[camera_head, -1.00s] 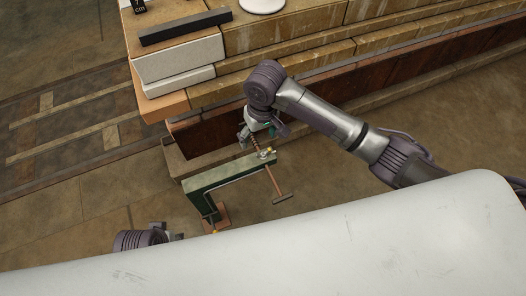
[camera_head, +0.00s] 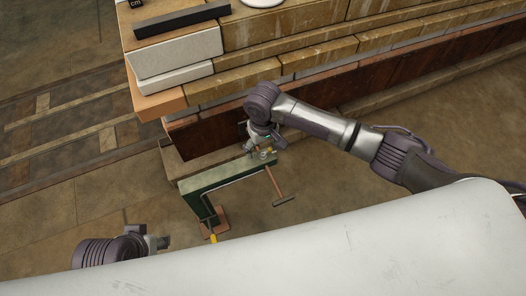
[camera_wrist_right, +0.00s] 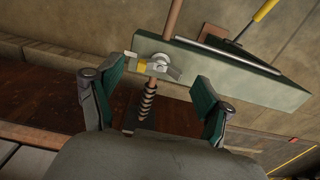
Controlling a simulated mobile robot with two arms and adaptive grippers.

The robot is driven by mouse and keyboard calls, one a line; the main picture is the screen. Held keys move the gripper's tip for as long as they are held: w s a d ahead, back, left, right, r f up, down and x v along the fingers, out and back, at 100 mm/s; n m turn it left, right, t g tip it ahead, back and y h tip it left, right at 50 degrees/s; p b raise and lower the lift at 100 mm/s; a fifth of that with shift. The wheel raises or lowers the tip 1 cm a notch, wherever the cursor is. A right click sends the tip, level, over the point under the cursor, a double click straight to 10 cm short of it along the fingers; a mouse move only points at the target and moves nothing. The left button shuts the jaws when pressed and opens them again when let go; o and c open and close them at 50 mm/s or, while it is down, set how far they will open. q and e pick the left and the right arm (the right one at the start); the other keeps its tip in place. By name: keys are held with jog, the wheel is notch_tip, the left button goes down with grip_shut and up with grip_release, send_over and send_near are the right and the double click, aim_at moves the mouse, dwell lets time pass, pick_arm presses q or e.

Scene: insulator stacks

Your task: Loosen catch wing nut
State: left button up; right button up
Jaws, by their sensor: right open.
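The wing nut (camera_wrist_right: 160,63) is a small metal piece beside a yellow part on the end of a green clamp frame (camera_wrist_right: 235,75). The frame also shows in the head view (camera_head: 190,185). A copper-coloured screw rod with a dark spring (camera_wrist_right: 149,100) passes through the frame end; its T-handle (camera_head: 283,201) hangs out to the front. My right gripper (camera_wrist_right: 148,82) is open, its green fingers apart on either side of the rod and wing nut, not touching the nut. In the head view it hides much of the nut. My left arm (camera_head: 150,242) shows at lower left; its fingers are unclear.
A stepped stack of tan and white blocks (camera_head: 270,75) rises just behind the clamp. A dark bar (camera_head: 182,20) lies on top. A yellow-handled lever (camera_wrist_right: 264,11) is beside the frame. A large white surface (camera_head: 300,245) fills the front. Floor at left is clear.

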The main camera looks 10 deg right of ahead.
jog(key=shift+f, duration=0.7)
